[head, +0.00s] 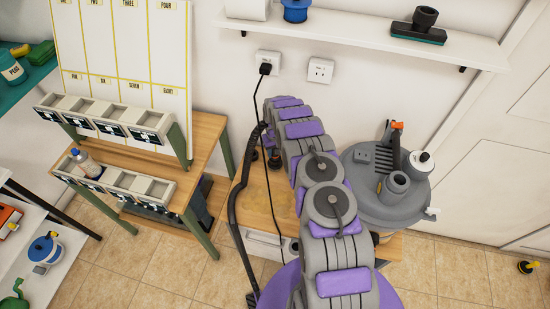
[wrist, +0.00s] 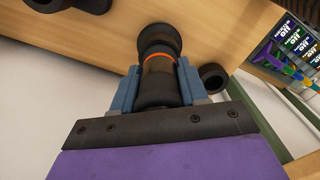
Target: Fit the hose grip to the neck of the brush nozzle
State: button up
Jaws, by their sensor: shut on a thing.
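The brush nozzle (head: 417,30) lies on the white wall shelf in the head view, with its round black neck upright and a green strip along its base. In the wrist view my gripper (wrist: 160,78) is shut, its blue fingers on either side of a black tubular piece with an orange ring, which looks like the hose grip (wrist: 158,40). A wider black end lies beyond the fingertips. My arm hides the gripper in the head view. The grip is well apart from the nozzle.
A grey vacuum drum (head: 392,213) stands right of my arm on a wooden bench (head: 254,205). A black hose (head: 238,185) runs down left of my arm. A blue container (head: 296,10) shares the white shelf (head: 350,38). A cord hangs from the wall plug (head: 265,69).

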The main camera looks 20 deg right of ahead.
dwell(0.4)
jog(key=o, duration=1.1)
notch_tip(320, 180, up, 17)
jog(key=shift+r+p, duration=0.1)
jog(key=shift+p, duration=1.05)
